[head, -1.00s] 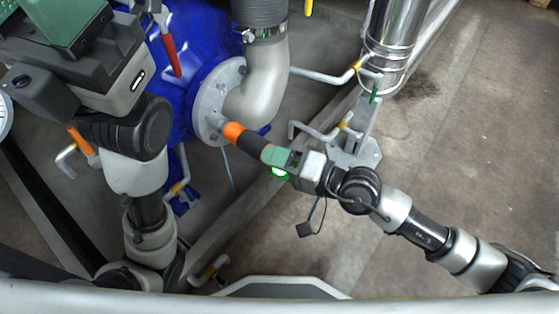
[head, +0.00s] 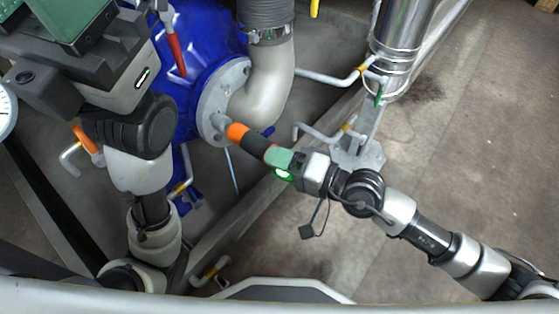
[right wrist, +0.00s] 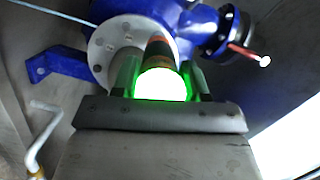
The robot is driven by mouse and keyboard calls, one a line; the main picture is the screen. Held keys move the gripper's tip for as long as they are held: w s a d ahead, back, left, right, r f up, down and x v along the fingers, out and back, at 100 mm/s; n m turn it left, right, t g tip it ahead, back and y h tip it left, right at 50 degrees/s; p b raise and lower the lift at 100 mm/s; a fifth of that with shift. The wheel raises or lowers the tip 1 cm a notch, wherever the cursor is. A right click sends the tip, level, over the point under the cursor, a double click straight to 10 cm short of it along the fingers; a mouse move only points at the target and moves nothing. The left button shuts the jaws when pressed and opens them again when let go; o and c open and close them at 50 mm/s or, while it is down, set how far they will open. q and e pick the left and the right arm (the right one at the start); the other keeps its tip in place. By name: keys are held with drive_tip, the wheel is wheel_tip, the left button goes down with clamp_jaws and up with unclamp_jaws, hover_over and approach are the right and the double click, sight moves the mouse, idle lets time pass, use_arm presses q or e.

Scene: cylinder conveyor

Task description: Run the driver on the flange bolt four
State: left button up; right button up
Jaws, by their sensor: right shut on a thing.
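The driver (head: 255,144) is a black cylinder with an orange band near its front end. My right gripper (head: 279,158) is shut on its rear end. The driver's front end meets the lower right part of the round grey flange (head: 211,103), at a bolt position. I cannot tell the bolt's number, and the driver hides its head. In the right wrist view the driver (right wrist: 162,50) sits between the two fingers, with a bright green glow at its near end, and points at the flange (right wrist: 99,48). My left gripper's body is at the upper left; its fingers cannot be made out.
A blue pump housing (head: 206,35) carries the flange, and a grey elbow pipe (head: 268,88) rises from it. A shiny steel pipe (head: 402,40) stands to the right. Bent grey handles (head: 322,134) lie close to my right gripper. The floor at right is clear.

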drive_tip(key=shift+w+a+r, duration=0.1)
drive_tip(key=shift+w+a, duration=0.35)
drive_tip(key=shift+a, duration=0.1)
idle(0.7)
idle(0.5)
drive_tip(key=shift+w+a+r+b, duration=0.1)
drive_tip(key=shift+w+a+b, duration=0.1)
drive_tip(key=shift+a+b, duration=0.1)
idle(1.7)
drive_tip(key=shift+d, duration=0.1)
drive_tip(key=shift+s+d+b, duration=0.35)
drive_tip(key=shift+s+d, duration=0.7)
drive_tip(key=shift+d, duration=0.35)
